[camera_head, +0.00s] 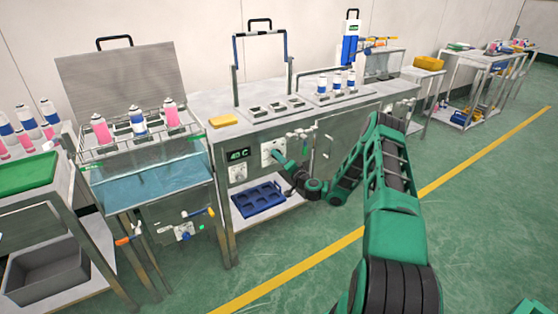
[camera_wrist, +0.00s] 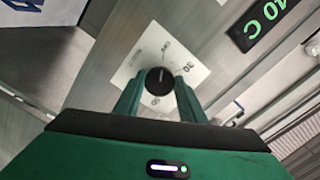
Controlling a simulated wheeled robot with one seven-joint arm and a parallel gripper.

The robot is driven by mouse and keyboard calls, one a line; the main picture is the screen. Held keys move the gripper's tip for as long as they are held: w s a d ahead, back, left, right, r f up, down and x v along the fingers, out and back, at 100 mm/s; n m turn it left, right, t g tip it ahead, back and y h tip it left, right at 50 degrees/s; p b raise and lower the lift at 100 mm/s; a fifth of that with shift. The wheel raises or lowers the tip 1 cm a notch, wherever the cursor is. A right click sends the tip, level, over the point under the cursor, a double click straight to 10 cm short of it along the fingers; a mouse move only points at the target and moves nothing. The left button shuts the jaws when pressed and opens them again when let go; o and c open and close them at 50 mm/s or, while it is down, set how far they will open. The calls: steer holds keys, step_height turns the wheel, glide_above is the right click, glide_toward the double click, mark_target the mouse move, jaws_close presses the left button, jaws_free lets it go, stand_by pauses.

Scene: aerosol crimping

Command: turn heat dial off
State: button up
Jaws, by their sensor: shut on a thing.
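The heat dial (camera_wrist: 159,82) is a round black knob on a white plate (camera_wrist: 140,62) with small printed marks, fixed to a metal front. Its light pointer line points roughly up in the wrist view. My gripper (camera_wrist: 159,88) has its two green fingers on either side of the knob and is shut on it. In the head view my gripper (camera_head: 281,160) reaches the white plate (camera_head: 269,147) on the bench front, and the knob is mostly hidden there. A green "40 C" display (camera_head: 238,155) is left of the plate; it also shows in the wrist view (camera_wrist: 265,20).
Another white dial plate (camera_head: 237,172) sits below the display. A blue tray (camera_head: 258,199) lies on the shelf beneath. A water bath (camera_head: 155,185) with a rack of cans stands left. Pipes and valves (camera_head: 301,133) are right of my gripper. A yellow sponge (camera_head: 223,120) lies on top.

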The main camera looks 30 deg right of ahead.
steer(key=o, duration=1)
steer(key=shift+a+f, duration=0.1)
steer(key=shift+f, duration=0.2)
steer(key=shift+o, duration=0.2)
steer(key=shift+r, duration=0.1)
steer(key=s, duration=1)
steer(key=shift+s+d, duration=0.25)
steer(key=shift+s, duration=0.1)
